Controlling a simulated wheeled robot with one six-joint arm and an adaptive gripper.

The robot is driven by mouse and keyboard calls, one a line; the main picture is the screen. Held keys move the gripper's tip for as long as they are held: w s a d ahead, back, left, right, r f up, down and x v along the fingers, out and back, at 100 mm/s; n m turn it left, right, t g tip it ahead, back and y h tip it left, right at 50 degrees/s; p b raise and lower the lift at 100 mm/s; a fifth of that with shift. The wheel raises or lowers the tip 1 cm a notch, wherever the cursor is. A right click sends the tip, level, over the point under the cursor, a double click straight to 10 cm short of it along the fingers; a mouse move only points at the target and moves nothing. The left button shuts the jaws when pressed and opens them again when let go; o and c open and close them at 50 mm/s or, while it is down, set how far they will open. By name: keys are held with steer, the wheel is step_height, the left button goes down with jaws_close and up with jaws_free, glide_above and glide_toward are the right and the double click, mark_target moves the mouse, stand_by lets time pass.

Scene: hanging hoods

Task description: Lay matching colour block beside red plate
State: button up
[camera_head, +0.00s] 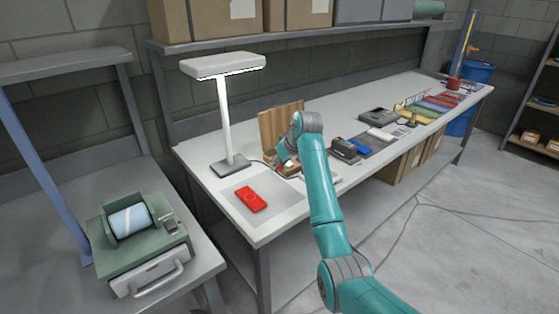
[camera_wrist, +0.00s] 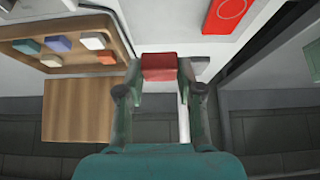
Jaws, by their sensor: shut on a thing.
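The red plate (camera_head: 249,199) lies flat on a pale mat (camera_head: 284,208) near the table's front corner. It also shows at the top right of the wrist view (camera_wrist: 226,14), with a ring mark on its face. My gripper (camera_wrist: 159,68) is shut on a red block (camera_wrist: 159,66), which sits between the two fingertips. In the head view my gripper (camera_head: 287,163) is behind and to the right of the red plate, apart from it, and the block is mostly hidden there. A wooden tray (camera_wrist: 122,36) with several coloured blocks is left of my gripper in the wrist view.
A white lamp (camera_head: 226,115) stands behind the red plate, its base close by. A wooden board (camera_head: 276,125) rises behind my gripper. Dark and blue items (camera_head: 345,150) stand farther right along the table. The mat around the plate is clear.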

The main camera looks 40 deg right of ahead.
glide_toward(276, 191)
steer(key=shift+w+r+x, duration=0.1)
steer(key=shift+w+x, duration=0.1)
steer(key=shift+x, duration=1.2)
steer(key=shift+w+r+x, duration=0.15)
steer(key=shift+x, duration=1.2)
steer(key=shift+f, duration=0.65)
steer(key=o, duration=1.2)
steer(key=shift+r, duration=0.1)
steer(key=v, duration=1.1)
steer(key=shift+s+r, duration=0.25)
steer(key=shift+r, duration=0.1)
